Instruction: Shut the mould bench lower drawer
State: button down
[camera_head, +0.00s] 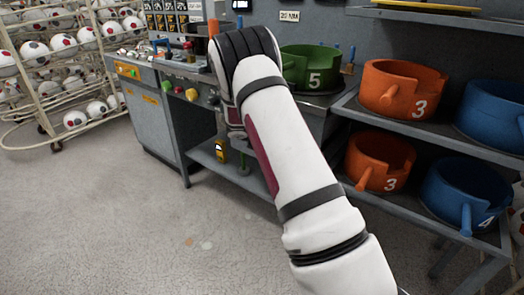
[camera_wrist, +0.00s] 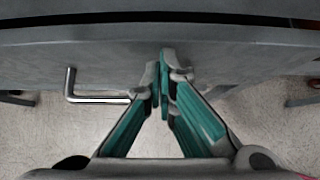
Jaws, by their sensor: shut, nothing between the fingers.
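My gripper (camera_wrist: 165,72) is shut and empty in the wrist view, its green-padded fingers together. Its tips overlap the lower part of a wide grey drawer front (camera_wrist: 95,58); whether they touch it I cannot tell. A bent metal handle (camera_wrist: 71,88) sticks out below this panel, left of the fingertips. A dark gap runs along the top of the panel. In the head view the mould bench (camera_head: 318,98) is behind my arm, which hides its drawers and my gripper. How far the drawer stands out is not clear.
A green mould marked 5 (camera_head: 308,68) sits on the bench. Orange moulds (camera_head: 402,90) and blue moulds (camera_head: 458,190) fill the right shelves (camera_head: 440,130). A control cabinet (camera_head: 150,115) and a ball rack (camera_head: 30,110) stand left. The floor at front left is clear.

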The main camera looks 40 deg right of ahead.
jog(key=shift+w+d, duration=0.2)
jog(key=shift+d, duration=0.3)
jog(key=shift+w+d, duration=0.15)
jog(key=shift+d, duration=0.35)
jog(key=shift+d+r, duration=0.1)
